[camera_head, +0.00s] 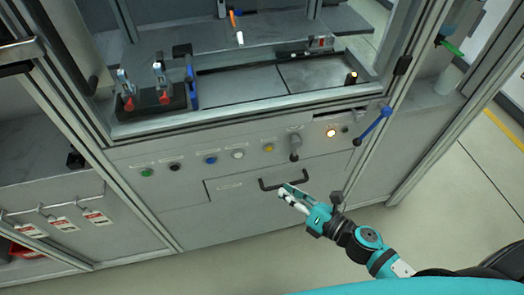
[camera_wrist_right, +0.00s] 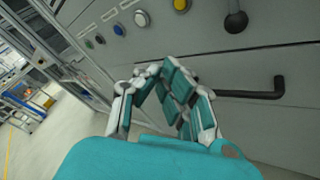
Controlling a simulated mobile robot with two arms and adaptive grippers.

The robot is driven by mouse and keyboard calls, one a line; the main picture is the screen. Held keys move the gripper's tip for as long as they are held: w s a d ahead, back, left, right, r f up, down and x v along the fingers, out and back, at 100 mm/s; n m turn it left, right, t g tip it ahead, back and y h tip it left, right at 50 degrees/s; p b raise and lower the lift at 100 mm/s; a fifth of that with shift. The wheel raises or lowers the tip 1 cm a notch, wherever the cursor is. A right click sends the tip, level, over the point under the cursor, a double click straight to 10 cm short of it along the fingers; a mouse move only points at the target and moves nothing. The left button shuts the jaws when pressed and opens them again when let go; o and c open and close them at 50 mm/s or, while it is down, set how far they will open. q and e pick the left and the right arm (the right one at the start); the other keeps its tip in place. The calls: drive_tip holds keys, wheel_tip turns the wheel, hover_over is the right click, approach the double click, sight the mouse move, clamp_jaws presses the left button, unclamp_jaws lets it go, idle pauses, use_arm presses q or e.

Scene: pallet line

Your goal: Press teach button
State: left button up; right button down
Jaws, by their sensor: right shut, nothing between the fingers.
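A row of buttons runs along the grey front panel (camera_head: 190,195): green (camera_head: 147,172), black (camera_head: 174,167), blue (camera_head: 210,160), white (camera_head: 237,154) and yellow (camera_head: 268,148). The labels above them are too small to read, so I cannot tell which is the teach button. In the right wrist view the blue (camera_wrist_right: 119,29), white (camera_wrist_right: 141,18) and yellow (camera_wrist_right: 181,4) buttons show beyond the fingers. My right gripper (camera_head: 284,191) is shut and empty, below the row and in front of the drawer handle (camera_head: 270,186). It appears to touch no button. My left gripper is not in view.
A blue-handled lever (camera_head: 374,126) juts out at the right. Above is a work bay with clamps (camera_head: 160,85). Red-and-white tags (camera_head: 62,223) hang at left. The floor in front is clear.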

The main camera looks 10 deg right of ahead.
sight(269, 148)
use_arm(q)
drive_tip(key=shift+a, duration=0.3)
use_arm(e)
drive_tip(key=shift+s+a+r+n+y, duration=0.15)
drive_tip(key=shift+a+r+n+y, duration=0.1)
drive_tip(key=shift+a+r+n, duration=0.35)
drive_tip(key=shift+s+a+r+n+y, duration=0.15)
drive_tip(key=shift+a+r+n+y, duration=0.2)
drive_tip(key=shift+r, duration=0.3)
drive_tip(key=shift+d, duration=0.1)
use_arm(q)
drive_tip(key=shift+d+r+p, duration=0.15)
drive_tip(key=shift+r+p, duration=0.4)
drive_tip(key=shift+p, duration=0.1)
use_arm(e)
drive_tip(key=w, duration=0.9)
drive_tip(key=shift+w, duration=0.35)
